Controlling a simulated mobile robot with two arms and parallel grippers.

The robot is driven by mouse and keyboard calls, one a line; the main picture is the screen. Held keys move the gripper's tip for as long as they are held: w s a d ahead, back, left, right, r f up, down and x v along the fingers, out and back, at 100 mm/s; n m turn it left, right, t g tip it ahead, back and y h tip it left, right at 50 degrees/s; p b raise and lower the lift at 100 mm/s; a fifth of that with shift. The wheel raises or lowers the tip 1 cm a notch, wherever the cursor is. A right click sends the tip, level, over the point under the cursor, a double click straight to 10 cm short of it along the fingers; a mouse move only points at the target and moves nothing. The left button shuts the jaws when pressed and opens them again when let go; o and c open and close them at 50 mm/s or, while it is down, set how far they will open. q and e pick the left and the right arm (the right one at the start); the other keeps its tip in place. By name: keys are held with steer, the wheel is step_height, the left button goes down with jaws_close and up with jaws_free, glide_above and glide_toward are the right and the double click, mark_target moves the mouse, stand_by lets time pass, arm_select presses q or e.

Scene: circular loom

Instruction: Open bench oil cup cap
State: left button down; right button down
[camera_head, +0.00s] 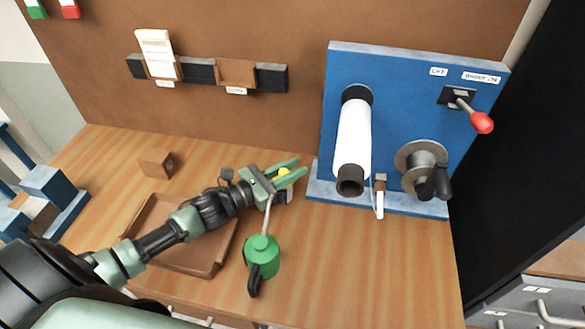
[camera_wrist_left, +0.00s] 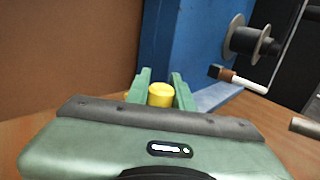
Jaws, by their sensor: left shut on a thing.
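My left gripper (camera_head: 297,172) reaches in from the left over the bench, close to the left edge of the blue panel's base. It is shut on the yellow oil cup cap (camera_head: 284,172). In the left wrist view the round yellow cap (camera_wrist_left: 160,96) sits between the two green fingers (camera_wrist_left: 159,88). A small dark block (camera_head: 284,197) shows just below the gripper; the rest of the cup is hidden by the fingers. I cannot tell whether the cap is still on the cup. My right gripper is not in view.
A green oil can (camera_head: 262,252) stands just below the gripper, its thin spout rising close to it. The blue panel (camera_head: 400,90) with a white roll, crank and red-knobbed lever is on the right. A wooden tray (camera_head: 150,215) and small wooden block (camera_head: 157,163) lie left.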

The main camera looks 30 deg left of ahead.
arm_select(q)
steer(key=n+y, duration=0.1)
steer(key=n+t+y, duration=0.1)
steer(key=shift+w+r+t+y, duration=0.2)
steer(key=shift+w+t+y, duration=0.1)
steer(key=shift+y, duration=0.1)
steer(key=shift+w+r+n+y+b, duration=0.15)
steer(key=shift+n+y+b, duration=0.15)
steer(key=shift+n+y, duration=0.35)
steer(key=c, duration=1.2)
jaws_free()
steer(key=shift+f, duration=0.25)
steer(key=shift+m, duration=0.25)
